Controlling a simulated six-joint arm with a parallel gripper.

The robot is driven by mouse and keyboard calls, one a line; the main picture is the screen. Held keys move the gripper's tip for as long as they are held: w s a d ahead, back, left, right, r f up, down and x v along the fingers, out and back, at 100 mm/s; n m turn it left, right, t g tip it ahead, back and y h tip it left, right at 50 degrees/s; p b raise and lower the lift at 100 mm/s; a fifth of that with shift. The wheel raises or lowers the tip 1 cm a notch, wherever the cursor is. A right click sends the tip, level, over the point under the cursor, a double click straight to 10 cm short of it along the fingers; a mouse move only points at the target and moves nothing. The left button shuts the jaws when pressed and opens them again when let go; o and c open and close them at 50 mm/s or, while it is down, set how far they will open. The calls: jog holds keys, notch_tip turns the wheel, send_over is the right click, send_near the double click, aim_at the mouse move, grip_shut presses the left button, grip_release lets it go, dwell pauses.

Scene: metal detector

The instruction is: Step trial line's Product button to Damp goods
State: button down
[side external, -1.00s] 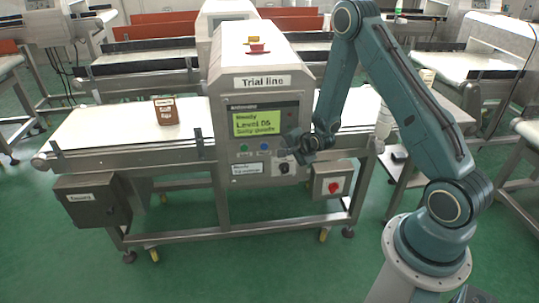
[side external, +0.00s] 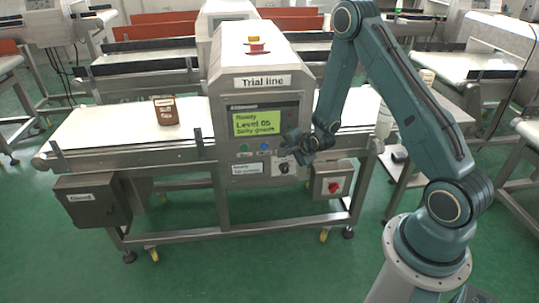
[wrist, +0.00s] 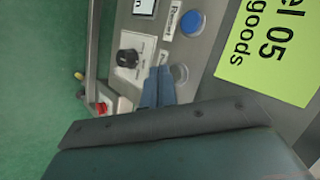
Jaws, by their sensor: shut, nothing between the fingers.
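The Trial line detector (side external: 262,85) stands mid-picture in the side view. Its green-yellow display (side external: 256,122) reads Ready, Level 05 and a last line ending in "goods", its first word blurred; part of the display (wrist: 270,45) shows in the wrist view. My gripper (side external: 288,147) is at the right of the panel's button row; its fingers (wrist: 159,72) are shut and empty. In the wrist view they are beside a pale grey button (wrist: 180,73). They cover most of its label, which begins with P. Whether they touch the panel I cannot tell.
A blue button (wrist: 191,22) is beside the grey one, and a green button (side external: 244,147) is farther left. A black knob (wrist: 128,58) and a red switch box (side external: 333,186) are lower. A brown pack (side external: 165,111) stands on the white belt (side external: 110,125).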

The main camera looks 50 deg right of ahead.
jog(key=shift+w+d, duration=0.55)
jog(key=shift+w, duration=0.05)
dwell(1.8)
jog(key=shift+s, duration=0.1)
dwell(0.3)
jog(key=shift+s+a, duration=0.5)
jog(key=shift+a, duration=0.05)
dwell(0.3)
jog(key=shift+s+a, duration=1.75)
jog(key=shift+a, duration=0.05)
